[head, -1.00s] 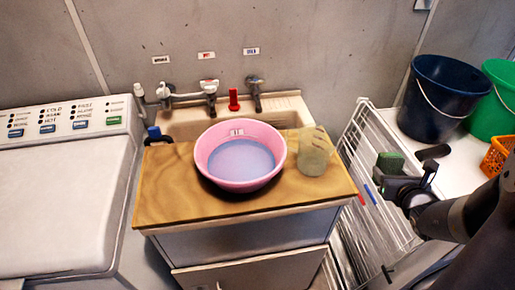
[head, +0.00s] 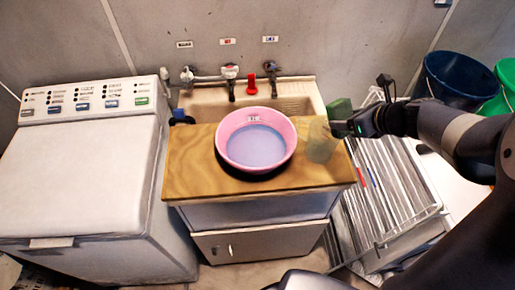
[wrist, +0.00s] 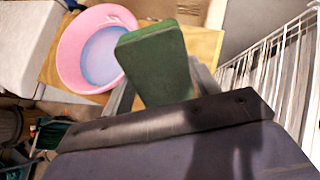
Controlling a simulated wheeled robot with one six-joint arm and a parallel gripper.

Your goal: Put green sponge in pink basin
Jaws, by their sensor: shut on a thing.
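The green sponge (head: 341,108) is held by my gripper (head: 342,126), which is shut on it. In the wrist view the sponge (wrist: 157,62) sticks out beyond the jaws. The pink basin (head: 285,158) stands on a wooden board and holds bluish water. The basin also shows in the wrist view (wrist: 70,50), left of the sponge. In the head view my gripper is right of the basin, close to the clear cup, and apart from the basin.
A translucent cup (head: 320,142) stands on the board (head: 190,170), right of the basin. A sink (head: 300,88) with taps and a red object (head: 251,84) is behind. A white rack (head: 385,190) stands at right. Blue (head: 455,80) and green (head: 505,85) buckets are farther right.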

